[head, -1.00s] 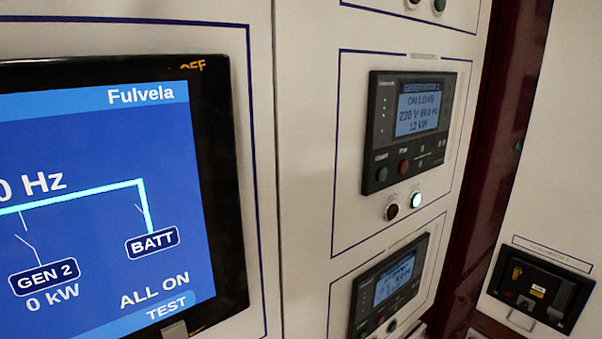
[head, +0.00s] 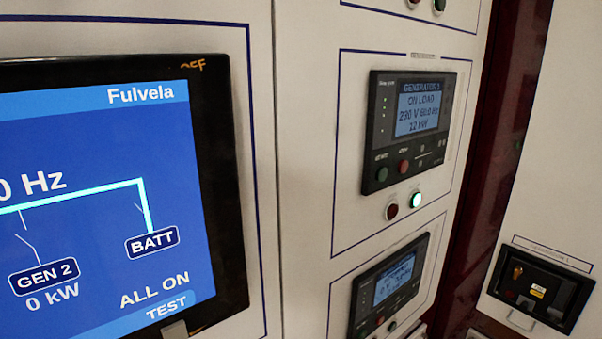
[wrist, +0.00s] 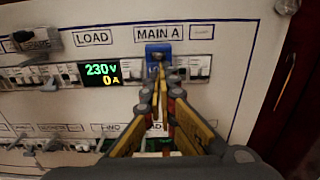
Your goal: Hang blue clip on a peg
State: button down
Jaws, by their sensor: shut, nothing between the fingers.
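The blue clip (wrist: 157,49) sits on the breaker row under the MAIN A label in the wrist view. My gripper (wrist: 157,78) points at it from below, with its fingertips close together just in front of the clip's lower part. The fingers are shut with nothing held between them. The fingertips hide the lower part of the clip, and I cannot tell whether they touch it. Neither the clip nor my gripper shows in the head view. I cannot make out a peg for certain in either view.
A lit meter (wrist: 102,74) reads 230 V and 0 A left of the clip. Breakers (wrist: 200,67) stand close on the clip's right, and another breaker row lies below. In the head view, a large blue screen (head: 90,200) and generator controllers (head: 408,130) fill the panels.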

jog(key=shift+w+a, duration=0.3)
jog(key=shift+w, duration=0.05)
jog(key=v, duration=1.8)
dwell(0.5)
jog(key=shift+f, duration=0.1)
dwell(0.3)
